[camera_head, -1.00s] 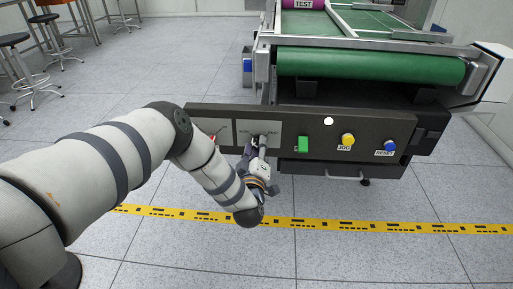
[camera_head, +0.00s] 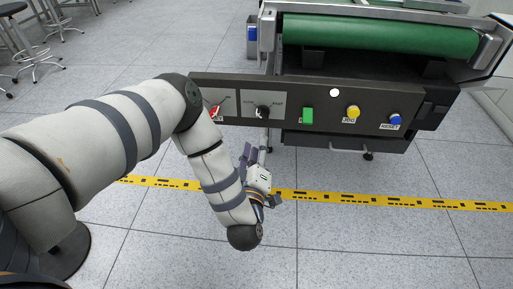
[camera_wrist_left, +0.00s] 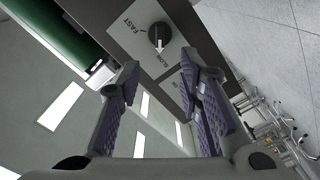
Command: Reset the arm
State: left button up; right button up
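My left gripper (camera_head: 256,155) hangs in front of and below the control panel (camera_head: 228,104), clear of it. In the left wrist view its two purple-padded fingers (camera_wrist_left: 158,72) are spread apart with nothing between them. Beyond the fingertips is the black speed knob (camera_wrist_left: 158,38) on a grey plate marked FAST and SLOW, its white pointer towards SLOW. The knob also shows in the head view (camera_head: 263,112). My right gripper is not in view.
The panel also has a red-handled switch (camera_head: 214,112), a green button (camera_head: 307,115), a yellow JOG button (camera_head: 352,112) and a blue RESET button (camera_head: 395,119). Above is the green conveyor belt (camera_head: 380,36). Yellow floor tape (camera_head: 400,201) crosses open floor. Stools (camera_head: 35,50) stand far left.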

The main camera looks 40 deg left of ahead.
pick_arm(q)
jog(key=s+d+f+m+g+h+p, duration=0.4)
jog(key=s+d+f+m+h+p, duration=0.15)
jog(key=s+d+m+h, duration=0.35)
jog(key=s+d+m+g+h+p, duration=0.1)
jog(key=s+d+g+p, duration=0.15)
jog(key=s, duration=0.45)
jog(key=s+d+m+g+p, duration=0.1)
jog(key=s+m+g, duration=0.1)
jog(key=s+g, duration=0.35)
jog(key=s+a+r+m+g+p, duration=0.1)
jog(key=s+a+r+m+g, duration=0.1)
jog(key=s, duration=0.8)
jog(key=s+a+r+m+g+p, duration=0.1)
jog(key=s+a+r+m+g, duration=0.1)
jog(key=s, duration=0.9)
jog(key=shift+s+a+r+g+y+p, duration=0.15)
jog(key=shift+s+r+g+y+p, duration=0.2)
jog(key=shift+r+g, duration=0.6)
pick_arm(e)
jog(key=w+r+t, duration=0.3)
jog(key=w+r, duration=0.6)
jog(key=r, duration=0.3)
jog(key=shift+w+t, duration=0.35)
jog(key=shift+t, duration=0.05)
pick_arm(q)
jog(key=shift+w+f, duration=0.1)
jog(key=shift+w, duration=0.05)
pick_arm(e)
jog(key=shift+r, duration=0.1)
